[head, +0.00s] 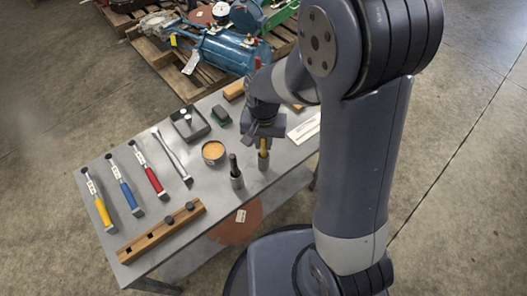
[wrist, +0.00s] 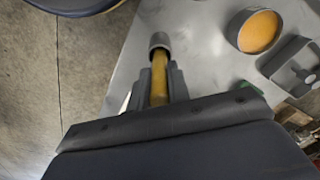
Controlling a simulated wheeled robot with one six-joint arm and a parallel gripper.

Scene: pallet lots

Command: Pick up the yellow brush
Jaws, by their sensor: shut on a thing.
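The yellow brush (head: 263,147) shows as a yellow shaft below my gripper (head: 264,136), near the table's right front edge. Its lower end is inside a small grey cup (head: 263,163), and it looks upright. In the wrist view the yellow shaft (wrist: 158,82) runs between the two fingers of my gripper (wrist: 158,72) towards the rim of the grey cup (wrist: 159,41). My gripper is shut on the shaft. The rest of the brush is hidden by the gripper and the cup.
A second cup with a black-handled tool (head: 235,168) stands close on the left. A round tin with orange contents (head: 213,151) is behind it. Several hand tools and a wooden block (head: 150,235) lie at the table's left.

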